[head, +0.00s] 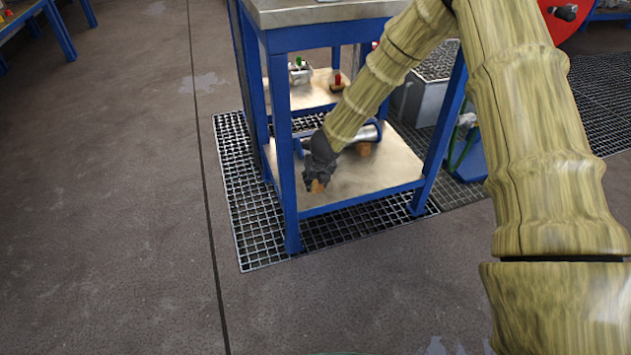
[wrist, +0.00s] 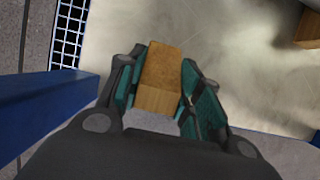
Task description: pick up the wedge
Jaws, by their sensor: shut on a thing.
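A brown wooden block, which looks like the wedge (wrist: 158,82), sits between the two teal-padded fingers of my gripper (wrist: 157,97) in the wrist view. The fingers are shut on it. In the head view, my gripper (head: 317,180) is low at the front left of the bottom shelf, and the wedge (head: 317,186) shows at its tip. I cannot tell whether the wedge touches the shelf. Part of it is hidden by the fingers.
The blue-framed bench (head: 289,190) has a pale bottom shelf (head: 385,178). A second wooden block (head: 363,149) lies on it by a metal cylinder (head: 362,134); that block also shows in the wrist view (wrist: 308,28). A blue leg (wrist: 45,105) stands left of my gripper. Open floor lies left.

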